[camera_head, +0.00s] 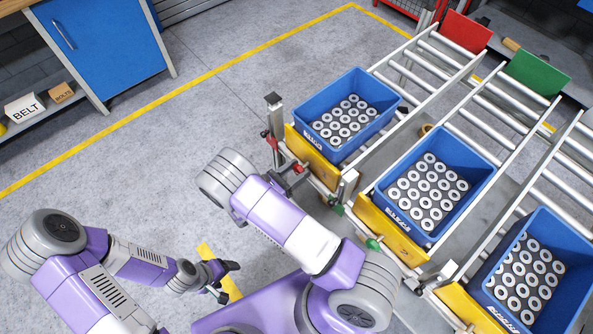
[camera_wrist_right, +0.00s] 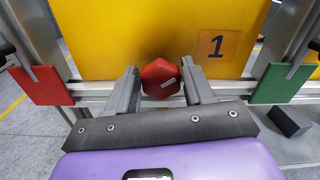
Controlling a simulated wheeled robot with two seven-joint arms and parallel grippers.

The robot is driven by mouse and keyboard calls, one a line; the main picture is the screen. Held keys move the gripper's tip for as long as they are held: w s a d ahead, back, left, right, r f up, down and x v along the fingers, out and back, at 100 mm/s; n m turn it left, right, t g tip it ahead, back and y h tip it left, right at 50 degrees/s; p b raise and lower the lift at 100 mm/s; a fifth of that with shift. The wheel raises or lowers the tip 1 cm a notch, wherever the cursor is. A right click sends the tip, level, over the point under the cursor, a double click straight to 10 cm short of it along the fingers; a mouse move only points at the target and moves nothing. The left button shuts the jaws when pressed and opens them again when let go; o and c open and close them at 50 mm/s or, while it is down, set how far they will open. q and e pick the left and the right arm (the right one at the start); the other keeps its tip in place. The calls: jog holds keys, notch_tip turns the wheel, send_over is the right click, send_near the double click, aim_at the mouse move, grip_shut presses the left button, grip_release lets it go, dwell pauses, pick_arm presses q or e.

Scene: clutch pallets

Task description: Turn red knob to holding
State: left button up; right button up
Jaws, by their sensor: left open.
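The red knob (camera_wrist_right: 161,78) is on the rail at the foot of a yellow panel (camera_wrist_right: 150,30) marked 1. A short pale mark on its face slants slightly up to the right. My right gripper (camera_wrist_right: 161,84) has one finger on each side of the knob, very close to it; whether they touch it is unclear. A red plate (camera_wrist_right: 40,85) hangs left of the knob and a green plate (camera_wrist_right: 281,83) right. In the head view my right gripper is hard to make out. My left gripper (camera_head: 228,282) is open and empty above the floor, away from the racks.
Blue crates of metal rings, (camera_head: 303,105), (camera_head: 375,190) and (camera_head: 578,215), stand on roller lanes behind yellow panels. Metal posts flank the knob. A blue cabinet (camera_head: 105,45) stands at upper left. The floor (camera_head: 130,160) between it and the racks is clear.

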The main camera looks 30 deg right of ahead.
jog(key=shift+o, duration=1.3)
jog(key=shift+a, duration=0.15)
jog(key=v, duration=0.7)
jog(key=shift+p, duration=0.45)
jog(key=shift+a, duration=0.15)
